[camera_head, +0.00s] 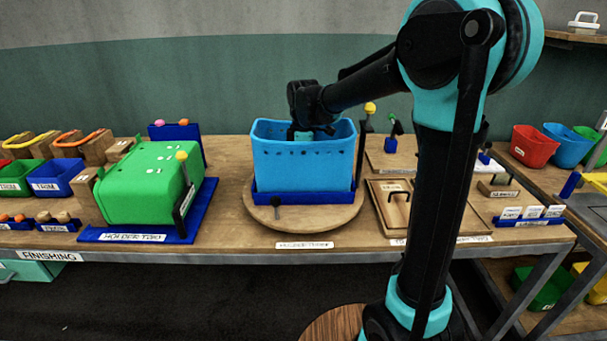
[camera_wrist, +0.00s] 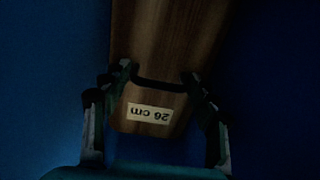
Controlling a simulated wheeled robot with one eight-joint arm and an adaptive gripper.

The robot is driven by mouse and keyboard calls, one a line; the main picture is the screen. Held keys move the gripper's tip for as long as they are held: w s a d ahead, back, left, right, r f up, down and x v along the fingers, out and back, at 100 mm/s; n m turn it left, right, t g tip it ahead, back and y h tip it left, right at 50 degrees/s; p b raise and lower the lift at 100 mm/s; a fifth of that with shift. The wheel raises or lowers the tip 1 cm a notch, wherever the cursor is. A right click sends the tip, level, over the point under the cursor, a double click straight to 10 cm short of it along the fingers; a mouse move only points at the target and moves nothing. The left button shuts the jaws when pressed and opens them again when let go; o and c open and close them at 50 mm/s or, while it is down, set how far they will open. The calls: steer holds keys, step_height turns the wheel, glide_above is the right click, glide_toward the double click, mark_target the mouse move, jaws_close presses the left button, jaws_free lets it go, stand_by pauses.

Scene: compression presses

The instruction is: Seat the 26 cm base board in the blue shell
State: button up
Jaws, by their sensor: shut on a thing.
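The blue shell (camera_head: 302,165) stands upright with its open top up, in a blue holder on a round wooden turntable. My gripper (camera_head: 303,134) reaches down into the shell's opening from above, and its fingertips are hidden behind the front wall. In the wrist view, my gripper (camera_wrist: 157,80) is shut on the dark handle of the wooden base board (camera_wrist: 185,45), which has an upside-down "26 cm" label. Dark blue surrounds the board on both sides. The board is hidden in the head view, and I cannot tell whether it touches the shell's floor.
The round turntable (camera_head: 272,214) has a black knob at its front. A green shell (camera_head: 147,185) lies in a blue holder at left. A wooden tray (camera_head: 402,222) with a handled piece is at right. A yellow-knobbed post (camera_head: 368,110) stands close beside the blue shell.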

steer(key=o, duration=1.2)
steer(key=shift+f, duration=0.1)
step_height(320, 180, up, 12)
steer(key=shift+r, duration=0.15)
